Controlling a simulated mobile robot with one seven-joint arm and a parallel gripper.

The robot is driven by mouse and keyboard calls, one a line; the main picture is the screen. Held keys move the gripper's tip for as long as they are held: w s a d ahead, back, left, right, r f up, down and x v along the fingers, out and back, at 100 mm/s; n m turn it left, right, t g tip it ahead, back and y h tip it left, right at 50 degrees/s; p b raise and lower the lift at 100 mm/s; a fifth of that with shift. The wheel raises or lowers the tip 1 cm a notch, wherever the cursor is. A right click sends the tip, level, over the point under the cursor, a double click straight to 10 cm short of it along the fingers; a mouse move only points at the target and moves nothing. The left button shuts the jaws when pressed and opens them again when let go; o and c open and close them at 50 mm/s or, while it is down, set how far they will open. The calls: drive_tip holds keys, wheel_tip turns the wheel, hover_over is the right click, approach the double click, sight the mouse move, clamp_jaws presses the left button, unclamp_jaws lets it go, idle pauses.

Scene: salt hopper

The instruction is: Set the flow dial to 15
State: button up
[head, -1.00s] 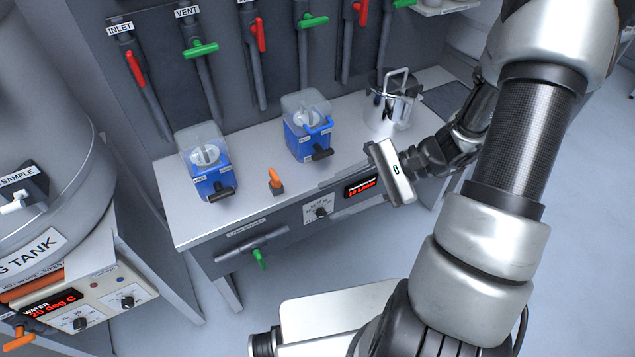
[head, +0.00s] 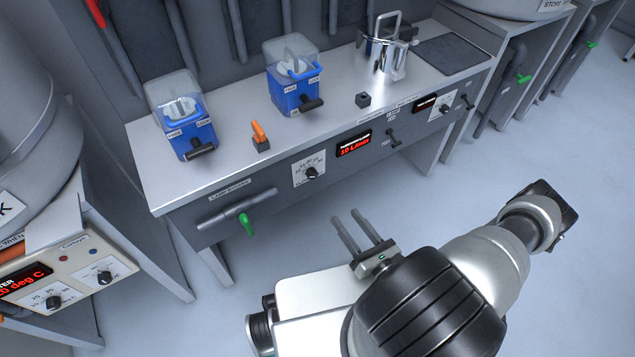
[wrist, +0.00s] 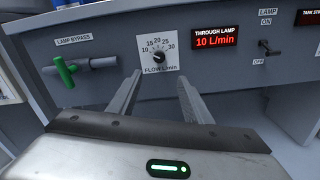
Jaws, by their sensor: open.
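The flow dial (head: 312,173) is a small black knob on a white scale plate on the bench's front panel. In the wrist view the flow dial (wrist: 159,57) shows marks from 10 to 30 L/min; its exact pointer setting is too small to read. The through-lamp display (wrist: 214,38) right of it reads 10 L/min; it also shows in the head view (head: 354,145). My gripper (head: 345,214) is open and empty, out in front of the panel and apart from the dial. In the wrist view the fingers of my gripper (wrist: 160,77) point toward the panel, just below the dial.
A green-handled lamp bypass valve (wrist: 65,72) sticks out left of the dial. A lamp switch (wrist: 268,49) is right of the display. Blue clear-lidded units (head: 184,128) and an orange-handled switch (head: 260,137) stand on the bench top (head: 220,170). The floor in front is clear.

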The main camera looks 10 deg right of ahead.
sight(314, 176)
drive_tip(key=b+x, duration=0.2)
drive_tip(key=x, duration=1.4)
drive_tip(key=shift+w+a+b, duration=0.1)
drive_tip(key=shift+w+b, duration=0.2)
drive_tip(key=shift+b, duration=0.1)
drive_tip(key=c, duration=1.1)
